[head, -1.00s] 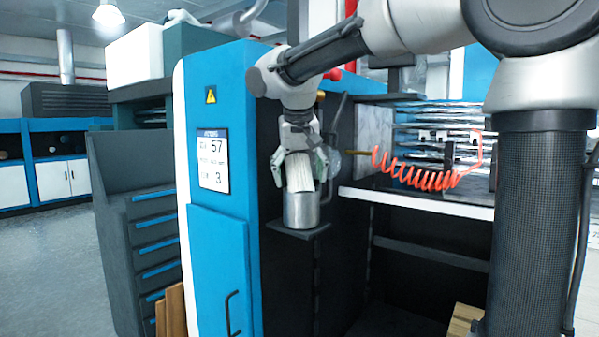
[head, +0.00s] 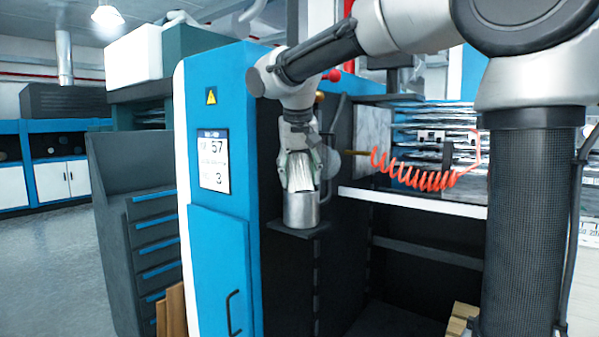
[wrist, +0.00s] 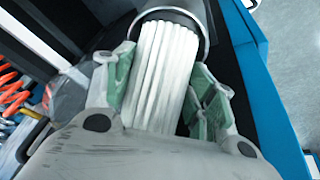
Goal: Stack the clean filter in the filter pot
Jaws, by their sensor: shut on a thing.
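The clean filter (wrist: 160,75) is a white pleated cylinder; it also shows in the head view (head: 300,174). My gripper (head: 300,182) is shut on it from above, with green finger pads on both sides in the wrist view (wrist: 165,85). The filter pot (head: 301,211) is a grey metal cup on a small dark shelf on the machine's side; its rim shows in the wrist view (wrist: 203,22). The filter's lower end is inside the pot's mouth. How deep it sits is hidden by the pot wall.
The small dark shelf (head: 296,231) juts from the blue and black machine (head: 222,110). An orange coiled hose (head: 415,175) hangs to the right, near a white-edged ledge (head: 420,200). A dark drawer cabinet (head: 150,235) stands at the left.

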